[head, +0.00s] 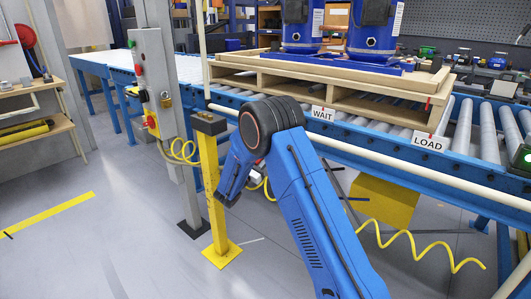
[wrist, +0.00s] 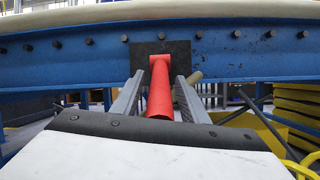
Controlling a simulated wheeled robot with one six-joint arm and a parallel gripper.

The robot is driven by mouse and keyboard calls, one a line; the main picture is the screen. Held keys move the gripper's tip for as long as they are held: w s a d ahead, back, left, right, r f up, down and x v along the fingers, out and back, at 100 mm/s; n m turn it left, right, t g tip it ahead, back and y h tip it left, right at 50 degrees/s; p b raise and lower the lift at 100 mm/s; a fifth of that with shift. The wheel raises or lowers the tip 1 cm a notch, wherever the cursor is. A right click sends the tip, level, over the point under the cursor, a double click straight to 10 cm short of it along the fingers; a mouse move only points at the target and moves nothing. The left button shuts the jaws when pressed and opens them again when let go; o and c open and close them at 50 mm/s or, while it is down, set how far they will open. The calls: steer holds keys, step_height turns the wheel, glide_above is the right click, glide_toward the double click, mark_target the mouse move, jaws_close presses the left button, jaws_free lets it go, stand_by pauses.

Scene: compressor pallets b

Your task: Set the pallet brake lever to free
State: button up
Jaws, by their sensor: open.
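The brake lever (wrist: 159,95) is a red bar on a dark plate (wrist: 178,58) fixed to the blue conveyor beam. In the wrist view it points towards the camera. My gripper (wrist: 160,82) is open, with one grey finger on each side of the lever. I cannot tell whether either finger touches it. The wooden pallet (head: 335,93) carries blue compressors (head: 372,38) on the roller conveyor in the head view. There, my own arm fills the middle, and I cannot make out the lever or the fingertips.
A WAIT sign (head: 323,114) and a LOAD sign (head: 430,143) hang along the conveyor's near edge. A yellow post (head: 212,190) and a grey control column (head: 160,95) stand left of my arm. A coiled yellow hose (head: 420,250) hangs at right. Floor at left is open.

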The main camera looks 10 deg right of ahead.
steer(key=shift+c, duration=0.2)
jaws_close()
steer(key=shift+s+a+r+g+y, duration=0.15)
steer(key=shift+r+g+y, duration=0.1)
steer(key=shift+r+y, duration=0.15)
steer(key=shift+s+a+r+g+y, duration=0.1)
steer(key=shift+r+g+y, duration=0.2)
steer(key=shift+r, duration=0.1)
step_height(320, 180, up, 2)
steer(key=shift+a+g+y, duration=0.15)
steer(key=shift+g+y, duration=0.5)
steer(key=shift+y, duration=0.25)
step_height(320, 180, up, 2)
steer(key=shift+r+g+y, duration=0.15)
steer(key=shift+g+y, duration=0.75)
steer(key=shift+y, duration=0.3)
steer(key=shift+w+d+r+g+y, duration=0.1)
steer(key=shift+d+r+g+y, duration=0.1)
steer(key=shift+r+g+y, duration=0.45)
